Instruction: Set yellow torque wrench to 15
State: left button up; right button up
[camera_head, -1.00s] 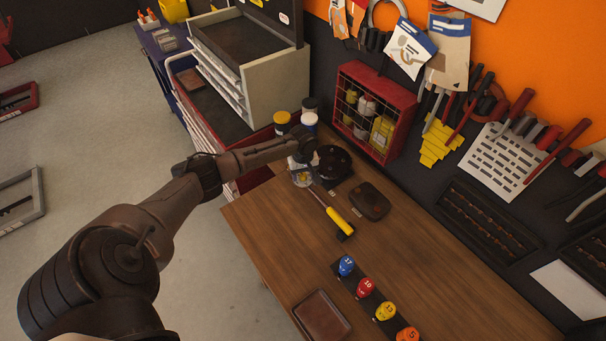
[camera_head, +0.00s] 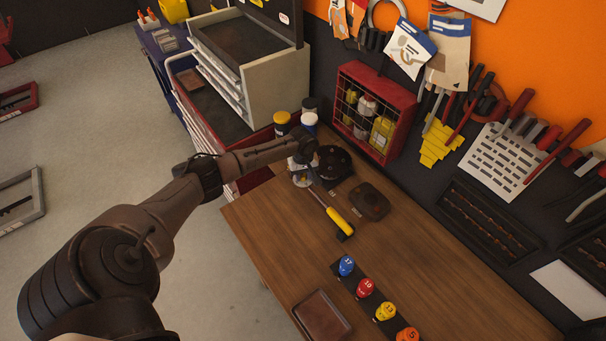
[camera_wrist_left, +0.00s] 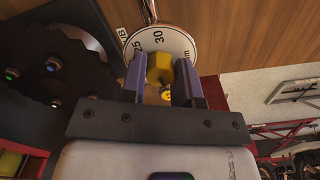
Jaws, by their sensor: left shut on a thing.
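The yellow torque wrench (camera_head: 338,217) lies on the wooden bench, its yellow handle toward the front right and its shaft running back to a round white dial (camera_head: 299,179). My left gripper (camera_head: 302,164) is over the dial end. In the left wrist view, my left gripper (camera_wrist_left: 163,80) is shut on the yellow knob (camera_wrist_left: 160,67) at the middle of the white dial (camera_wrist_left: 174,37). The marks 25 and 30 show on the dial's far side. The fingers and knob hide much of the dial, so its setting cannot be read. My right gripper is not in view.
A dark toothed disc (camera_head: 334,162) and a dark brown case (camera_head: 369,201) lie close to the wrench. Jars (camera_head: 309,121) stand behind the gripper. Several colored numbered sockets (camera_head: 366,287) and a brown tray (camera_head: 322,314) are at the front. A red wire-front cabinet (camera_head: 374,110) is at the wall.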

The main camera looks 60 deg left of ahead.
pick_arm(q)
jog(key=shift+r+m+p, duration=0.2)
jog(key=shift+m+p, duration=0.8)
jog(key=shift+m, duration=0.1)
jog(key=shift+m+p, duration=0.55)
jog(key=shift+m, duration=0.25)
jog(key=m+p, duration=0.1)
jog(key=m, duration=0.2)
jog(key=shift+f, duration=0.1)
jog(key=shift+f+m+p, duration=0.1)
jog(key=shift+m+p, duration=0.3)
jog(key=shift+m, duration=1.1)
jog(key=o, duration=0.9)
jog(key=shift+o, duration=0.2)
